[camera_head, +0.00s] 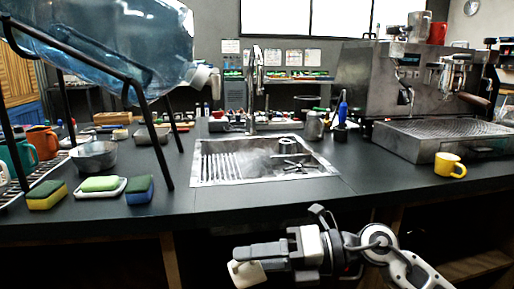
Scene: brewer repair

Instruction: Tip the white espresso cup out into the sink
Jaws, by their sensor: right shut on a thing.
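The white espresso cup (246,274) is at the bottom of the head view, left of centre. My right gripper (251,262) is shut on it and holds it in front of the counter, below the counter's front edge. The fingers hide part of the cup, so I cannot tell its tilt or see inside it. The metal sink (220,167) is set into the counter above and beyond the gripper, with a ribbed drain area on its left. My left gripper is not in view.
A faucet (257,85) stands behind the sink. A large blue water bottle (110,45) on a black stand is at left, with sponges (47,195) below. An espresso machine (385,85) and yellow cup (449,165) are at right. The counter in front of the sink is clear.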

